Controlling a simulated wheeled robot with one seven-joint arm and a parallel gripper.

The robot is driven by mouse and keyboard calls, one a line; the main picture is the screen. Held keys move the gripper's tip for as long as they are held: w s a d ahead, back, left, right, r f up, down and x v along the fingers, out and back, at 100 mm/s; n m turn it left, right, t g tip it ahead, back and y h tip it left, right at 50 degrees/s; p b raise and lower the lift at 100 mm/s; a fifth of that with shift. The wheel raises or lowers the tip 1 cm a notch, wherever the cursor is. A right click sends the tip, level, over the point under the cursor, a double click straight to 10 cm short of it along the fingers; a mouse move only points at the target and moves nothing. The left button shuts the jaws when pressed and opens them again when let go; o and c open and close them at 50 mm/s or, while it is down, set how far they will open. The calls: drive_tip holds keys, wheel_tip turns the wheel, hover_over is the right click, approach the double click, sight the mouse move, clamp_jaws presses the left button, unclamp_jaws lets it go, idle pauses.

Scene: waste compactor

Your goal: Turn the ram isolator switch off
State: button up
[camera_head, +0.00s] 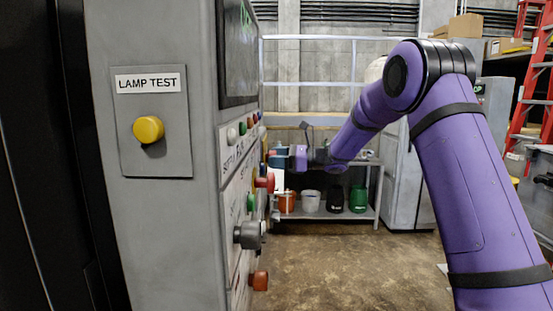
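The control cabinet (160,230) stands at the left, its button panel (232,165) seen nearly edge-on. The fingers are small and seen against clutter. I cannot tell whether they touch a control or are open.
A yellow button (148,129) under a LAMP TEST label is on the cabinet's near face. A bench (358,214) with several containers stands behind my gripper. A grey cabinet (407,180) and a red ladder (528,90) are at the right. Open floor (350,265) lies right of the panel.

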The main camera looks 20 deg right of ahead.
drive_tip(key=c, duration=0.6)
drive_tip(key=shift+n, duration=0.3)
drive_tip(key=shift+f+n+g+y, duration=0.1)
drive_tip(key=shift+n+g+y, duration=0.15)
drive_tip(key=shift+n, duration=4.25)
drive_tip(key=shift+f+n+g+y, duration=0.1)
drive_tip(key=shift+n+g+y, duration=0.15)
drive_tip(key=shift+n, duration=4.25)
drive_tip(key=o, duration=0.9)
